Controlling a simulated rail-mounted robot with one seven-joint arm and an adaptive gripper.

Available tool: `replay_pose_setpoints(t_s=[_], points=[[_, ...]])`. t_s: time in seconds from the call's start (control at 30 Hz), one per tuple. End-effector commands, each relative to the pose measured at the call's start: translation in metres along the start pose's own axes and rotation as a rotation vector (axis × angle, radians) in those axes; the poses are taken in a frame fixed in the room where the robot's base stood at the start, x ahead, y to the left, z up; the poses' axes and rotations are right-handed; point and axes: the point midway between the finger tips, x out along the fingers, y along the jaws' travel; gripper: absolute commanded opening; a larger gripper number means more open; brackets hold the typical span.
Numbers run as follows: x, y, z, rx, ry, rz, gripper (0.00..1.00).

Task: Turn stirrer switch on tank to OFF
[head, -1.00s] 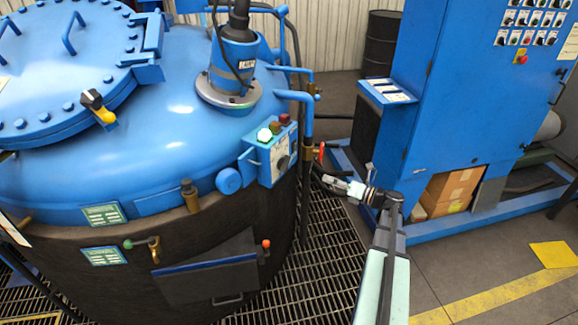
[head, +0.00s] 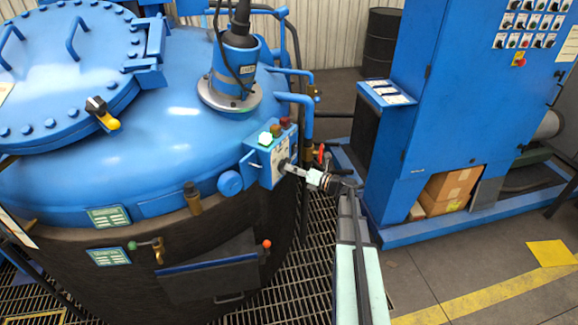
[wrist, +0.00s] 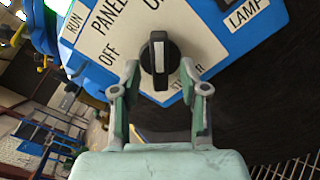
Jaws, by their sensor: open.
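The blue switch box (head: 267,172) is mounted on the side of the tank (head: 150,150). Its black rotary switch (wrist: 159,58) is in the middle of the wrist view, with a white line running up and down in the picture. The white label plate (wrist: 103,38) reads PANEL, with OFF to the left of the switch and cut-off lettering at the top. Lettering below the switch is partly hidden by my fingers. My gripper (wrist: 160,72) is open, its fingertips on either side of the switch with visible gaps. In the head view my gripper (head: 288,169) is at the box front.
A blue pipe (head: 306,115) and a red-handled valve (head: 321,152) are close behind my gripper. The blue cabinet (head: 450,90) stands to the right. Grating floor lies below.

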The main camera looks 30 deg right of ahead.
Motion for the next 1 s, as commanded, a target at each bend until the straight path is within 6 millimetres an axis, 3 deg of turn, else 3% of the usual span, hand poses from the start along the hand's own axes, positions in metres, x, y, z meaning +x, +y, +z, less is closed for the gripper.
replay_pose_setpoints(t_s=[0.2,0.53,0.67,1.0], points=[[0.017,0.0,0.001,0.0,0.0,0.0,0.44],[0.019,0.0,0.0,0.0,0.0,0.0,0.44],[0.019,0.0,0.0,0.0,0.0,0.0,0.0],[0.019,0.0,0.0,-0.011,0.0,0.0,0.0]])
